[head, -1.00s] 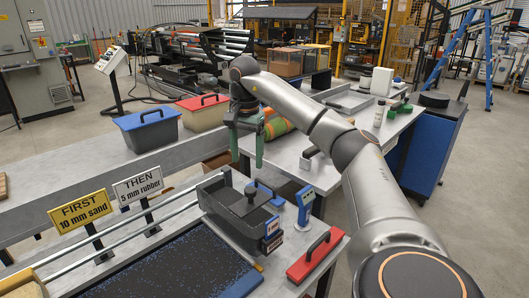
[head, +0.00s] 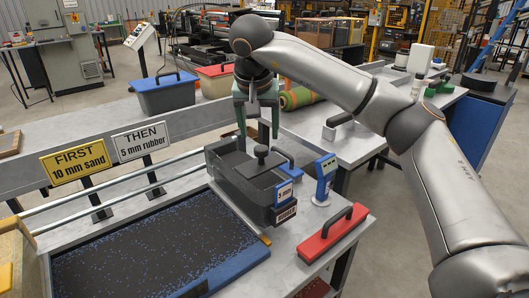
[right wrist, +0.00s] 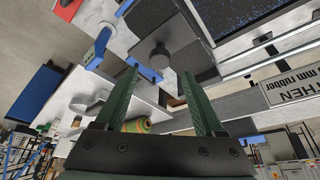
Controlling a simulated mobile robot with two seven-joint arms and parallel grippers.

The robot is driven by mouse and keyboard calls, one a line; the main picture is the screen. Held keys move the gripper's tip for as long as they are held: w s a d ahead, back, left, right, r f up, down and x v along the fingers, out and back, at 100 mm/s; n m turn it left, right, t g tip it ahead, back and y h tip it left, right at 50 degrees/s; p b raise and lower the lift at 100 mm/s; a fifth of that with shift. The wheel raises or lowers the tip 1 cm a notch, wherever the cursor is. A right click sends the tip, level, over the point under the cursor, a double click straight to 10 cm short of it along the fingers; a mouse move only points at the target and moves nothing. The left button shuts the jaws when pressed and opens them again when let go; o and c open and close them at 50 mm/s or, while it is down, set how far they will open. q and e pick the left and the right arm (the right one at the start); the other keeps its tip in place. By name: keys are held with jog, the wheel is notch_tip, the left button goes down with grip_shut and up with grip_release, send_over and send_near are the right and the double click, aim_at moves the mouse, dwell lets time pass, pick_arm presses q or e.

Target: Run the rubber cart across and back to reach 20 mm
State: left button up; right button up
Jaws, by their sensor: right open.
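The rubber cart (head: 236,188) is a dark grey open box with a round black knob (head: 261,152) and a blue "5 mm" label. It stands at the right end of a tray (head: 262,250) of black, blue-specked granules. My right gripper (head: 258,134) is open and empty. It hangs above and behind the cart, apart from the knob. In the right wrist view, its green fingers (right wrist: 160,72) are spread, and the cart's knob (right wrist: 160,54) shows beyond them. My left gripper is not in view.
A blue-and-white gauge (head: 325,178) and a red float (head: 333,233) stand right of the cart. Two signs, "FIRST 10 mm sand" (head: 79,164) and "THEN 5 mm rubber" (head: 142,140), stand behind the tray rails. A blue bin (head: 164,94) and a red-lidded bin (head: 216,80) are behind.

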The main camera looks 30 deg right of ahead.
aim_at(261, 148)
jog(key=x, duration=0.8)
jog(key=shift+b, duration=0.4)
jog(key=shift+c, duration=0.2)
jog(key=shift+r, duration=0.1)
grip_shut()
dwell(0.6)
